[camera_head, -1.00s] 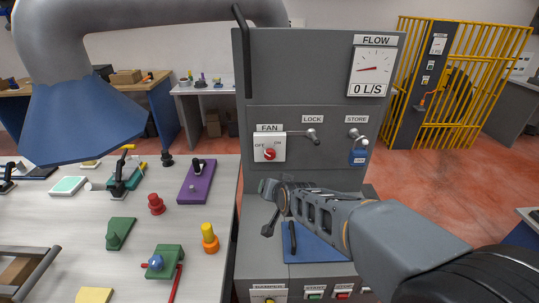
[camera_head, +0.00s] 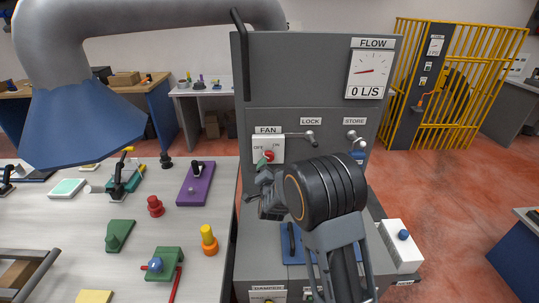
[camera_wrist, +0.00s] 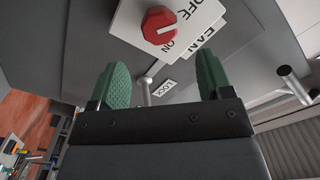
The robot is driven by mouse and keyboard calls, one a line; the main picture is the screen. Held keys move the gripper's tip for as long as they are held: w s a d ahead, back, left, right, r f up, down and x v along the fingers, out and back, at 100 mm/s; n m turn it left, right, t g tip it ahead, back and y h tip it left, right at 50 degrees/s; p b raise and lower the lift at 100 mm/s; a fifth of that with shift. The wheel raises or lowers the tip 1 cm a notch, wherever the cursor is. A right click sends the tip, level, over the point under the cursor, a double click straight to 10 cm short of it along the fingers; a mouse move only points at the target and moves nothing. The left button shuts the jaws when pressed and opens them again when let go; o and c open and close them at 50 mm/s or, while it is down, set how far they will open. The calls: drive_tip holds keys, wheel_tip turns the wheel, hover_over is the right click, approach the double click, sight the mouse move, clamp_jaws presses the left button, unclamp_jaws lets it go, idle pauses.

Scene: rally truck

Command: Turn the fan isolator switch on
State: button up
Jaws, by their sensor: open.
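The fan isolator switch is a red round knob (camera_head: 268,156) on a white plate marked FAN, OFF and ON, on the grey cabinet's front. In the wrist view the red knob (camera_wrist: 158,25) has a white mark; I cannot tell surely which word it points to. My gripper (camera_head: 263,180) is just below the plate, its tips close under the knob. In the wrist view my gripper (camera_wrist: 163,78) has its two green fingers wide apart with nothing held. The knob is beyond the tips, not between them. The flow gauge (camera_head: 370,71) reads 0 L/S.
A metal lever (camera_head: 309,137) under LOCK sits right of the plate; a hook (camera_head: 355,137) is under STORE. The blue padlock (camera_head: 357,155) is mostly hidden by my arm. A worktable (camera_head: 60,225) with several tools is left. A white box (camera_head: 402,245) stands right.

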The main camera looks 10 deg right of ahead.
sight(269, 159)
drive_tip(key=w, duration=0.2)
drive_tip(key=w+d+p, duration=0.1)
drive_tip(key=w, duration=0.2)
drive_tip(key=w+p, duration=0.1)
drive_tip(key=w, duration=0.2)
drive_tip(key=shift+d, duration=0.3)
drive_tip(key=shift+c, duration=0.4)
drive_tip(key=c, duration=0.8)
drive_tip(key=f+m+b, duration=0.1)
drive_tip(key=b, duration=0.3)
drive_tip(key=shift+m+b, duration=0.3)
drive_tip(key=shift+b, duration=0.05)
drive_tip(key=shift+c, duration=0.2)
drive_tip(key=m+b, duration=0.1)
drive_tip(key=b, duration=0.3)
drive_tip(key=shift+s+f+m, duration=0.1)
drive_tip(key=shift+m, duration=0.2)
drive_tip(key=m+b, duration=0.4)
drive_tip(key=b, duration=0.6)
drive_tip(key=shift+m, duration=0.3)
drive_tip(key=m+b, duration=0.4)
drive_tip(key=b, duration=0.3)
drive_tip(key=m+b, duration=0.4)
drive_tip(key=m, duration=0.2)
drive_tip(key=shift+r+b, duration=0.2)
drive_tip(key=shift+b, duration=0.2)
